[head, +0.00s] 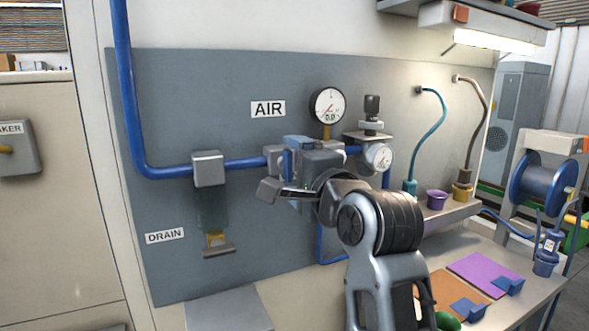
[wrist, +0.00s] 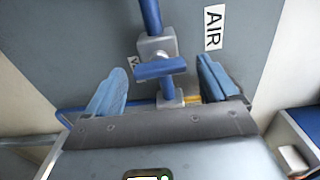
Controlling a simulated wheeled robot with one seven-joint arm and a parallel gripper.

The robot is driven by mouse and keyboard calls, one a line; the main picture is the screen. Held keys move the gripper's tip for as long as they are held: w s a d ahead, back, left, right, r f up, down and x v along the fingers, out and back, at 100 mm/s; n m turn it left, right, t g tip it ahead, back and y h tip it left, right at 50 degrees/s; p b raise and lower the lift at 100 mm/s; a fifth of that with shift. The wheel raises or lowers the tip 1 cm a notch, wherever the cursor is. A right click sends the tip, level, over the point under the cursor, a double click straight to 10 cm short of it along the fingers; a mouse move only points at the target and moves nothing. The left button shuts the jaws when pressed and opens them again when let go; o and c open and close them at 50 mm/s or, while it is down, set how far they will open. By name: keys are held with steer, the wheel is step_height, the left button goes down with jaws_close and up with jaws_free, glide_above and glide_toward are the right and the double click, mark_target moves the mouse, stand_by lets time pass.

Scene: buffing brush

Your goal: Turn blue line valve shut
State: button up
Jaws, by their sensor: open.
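The blue line (head: 235,163) comes down the left of the panel, then runs right to a grey valve body (head: 273,155). In the wrist view the valve's blue bar handle (wrist: 160,69) stands across the blue pipe (wrist: 150,15), in front of the grey valve body (wrist: 157,46). My gripper (wrist: 162,85) is open, with one blue finger on each side of the handle and visible gaps between. In the head view my gripper (head: 287,165) is at the valve and partly hides it.
A round gauge (head: 327,105) reading 0.0 and a regulator with a smaller gauge (head: 377,156) sit close to the right. The filter unit (head: 208,170) hangs to the left above the DRAIN label (head: 165,236). A workbench (head: 510,262) lies below right.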

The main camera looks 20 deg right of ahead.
steer(key=s+b, duration=0.1)
steer(key=s, duration=0.6)
steer(key=shift+s, duration=0.15)
